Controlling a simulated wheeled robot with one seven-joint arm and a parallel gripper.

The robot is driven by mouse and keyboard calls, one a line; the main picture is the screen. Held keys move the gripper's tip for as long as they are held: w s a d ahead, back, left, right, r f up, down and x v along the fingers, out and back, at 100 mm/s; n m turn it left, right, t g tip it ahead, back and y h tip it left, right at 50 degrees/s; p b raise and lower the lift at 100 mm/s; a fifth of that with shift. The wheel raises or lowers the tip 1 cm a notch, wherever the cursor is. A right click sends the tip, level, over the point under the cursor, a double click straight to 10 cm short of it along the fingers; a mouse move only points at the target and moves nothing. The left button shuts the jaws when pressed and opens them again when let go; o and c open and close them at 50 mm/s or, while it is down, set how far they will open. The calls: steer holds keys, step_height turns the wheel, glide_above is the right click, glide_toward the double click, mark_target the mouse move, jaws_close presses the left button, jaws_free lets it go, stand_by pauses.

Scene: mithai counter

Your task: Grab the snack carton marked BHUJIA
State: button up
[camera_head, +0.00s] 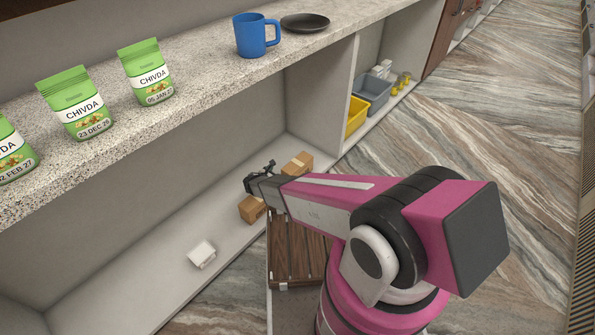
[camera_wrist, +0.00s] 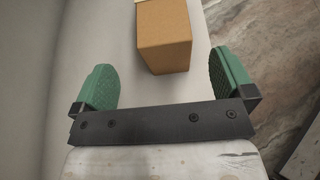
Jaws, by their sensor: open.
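Two brown cartons lie on the low shelf in the head view: a farther carton (camera_head: 298,164) behind my arm and a nearer carton (camera_head: 251,209) below it. No BHUJIA mark is readable on either. My gripper (camera_head: 261,176) is between them in the picture, above the shelf. In the wrist view, my gripper (camera_wrist: 161,62) is open, with green pads apart and nothing held. A plain brown carton (camera_wrist: 165,42) stands ahead, between the pad lines and clear of both; its far end is cut off. I cannot tell which of the two it is.
A small white box (camera_head: 201,254) lies on the low shelf (camera_head: 128,284). Green CHIVDA packets (camera_head: 76,103), a blue mug (camera_head: 254,36) and a dark plate (camera_head: 305,23) stand on the counter above. A divider and grey bin (camera_head: 372,92) are beyond. A wooden crate (camera_head: 296,255) is below my arm.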

mark_target(289, 169)
steer(key=x, duration=1)
steer(key=shift+w+d+f, duration=0.1)
steer(key=shift+d+f, duration=0.1)
steer(key=shift+d, duration=0.05)
steer(key=c, duration=1.1)
steer(key=shift+r, duration=0.1)
